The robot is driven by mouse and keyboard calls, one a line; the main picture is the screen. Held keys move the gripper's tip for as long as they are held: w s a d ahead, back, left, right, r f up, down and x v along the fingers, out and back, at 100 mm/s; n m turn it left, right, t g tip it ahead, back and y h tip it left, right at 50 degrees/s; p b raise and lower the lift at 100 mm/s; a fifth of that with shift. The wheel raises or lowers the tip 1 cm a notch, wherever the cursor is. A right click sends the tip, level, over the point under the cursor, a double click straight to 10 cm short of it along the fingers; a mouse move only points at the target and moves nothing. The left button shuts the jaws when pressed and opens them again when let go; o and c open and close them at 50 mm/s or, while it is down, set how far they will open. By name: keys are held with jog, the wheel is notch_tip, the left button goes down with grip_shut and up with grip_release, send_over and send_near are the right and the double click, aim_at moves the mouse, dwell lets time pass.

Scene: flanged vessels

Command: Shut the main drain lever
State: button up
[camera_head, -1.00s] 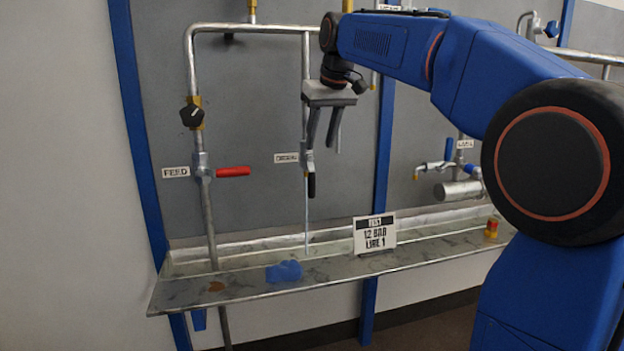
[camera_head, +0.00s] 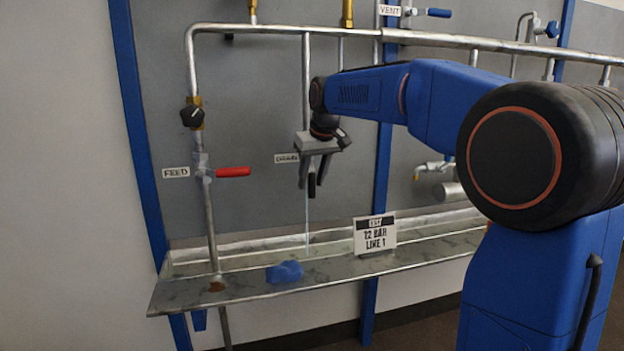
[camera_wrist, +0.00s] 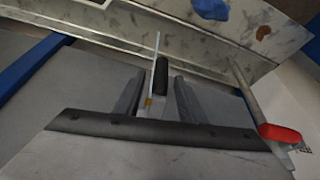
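The drain lever has a black handle (camera_head: 311,187) that points down from the valve beside a partly covered label (camera_head: 286,158). A thin pale stream (camera_head: 307,225) runs down below the valve to the tray. My gripper (camera_head: 312,183) is open, with its fingers pointing down on either side of the handle. In the wrist view the black handle (camera_wrist: 161,75) shows between the two spread fingers (camera_wrist: 159,82). I see gaps at its sides, so it is not gripped. My gripper hides the valve body in the head view.
The feed valve's red lever (camera_head: 233,171) sticks out sideways at left, and shows in the wrist view (camera_wrist: 280,133). A metal tray (camera_head: 230,290) below holds a blue cloth-like lump (camera_head: 285,271) and a sign (camera_head: 375,235). A vent lever (camera_head: 438,13) is above.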

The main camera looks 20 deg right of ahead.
grip_shut()
dwell(0.3)
jog(key=d+r+n+t+h, duration=0.2)
jog(key=d+r+n+h, duration=0.2)
jog(key=h, duration=1.2)
jog(key=shift+d+r+h, duration=0.3)
jog(key=shift+d+r, duration=0.3)
jog(key=shift+r, duration=0.1)
grip_release()
